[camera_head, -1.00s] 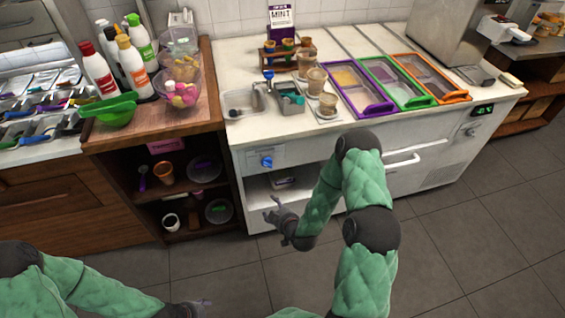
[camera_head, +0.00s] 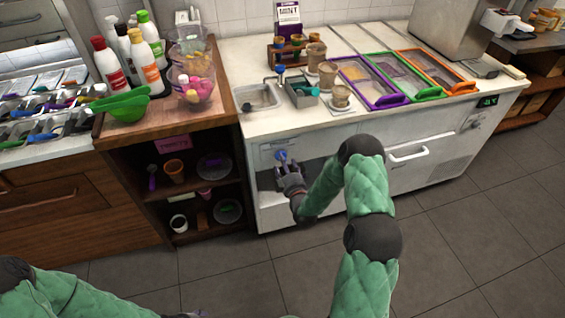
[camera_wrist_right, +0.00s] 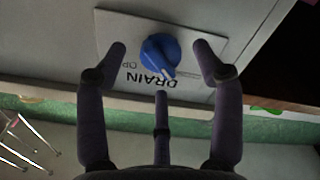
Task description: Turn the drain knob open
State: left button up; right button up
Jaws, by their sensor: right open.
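The blue drain knob (camera_head: 281,155) sits on the front panel of the white counter, below the small sink. In the right wrist view the blue knob (camera_wrist_right: 160,52) sits on a light plate lettered DRAIN, its white pointer aimed down and slightly right. My right gripper (camera_head: 287,165) is at the knob. In the right wrist view its fingers (camera_wrist_right: 160,62) are spread open around the knob, one on each side and a third below, with gaps showing.
The small sink (camera_head: 258,97) is in the counter top above the knob. An open compartment lies under the panel. Dark shelves (camera_head: 163,190) stand to the left. Lidded topping bins (camera_head: 372,104) and cups are on the counter to the right. The floor in front is clear.

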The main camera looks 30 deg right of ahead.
jog(key=shift+x, duration=1.3)
jog(key=shift+c, duration=0.3)
jog(key=c, duration=1.1)
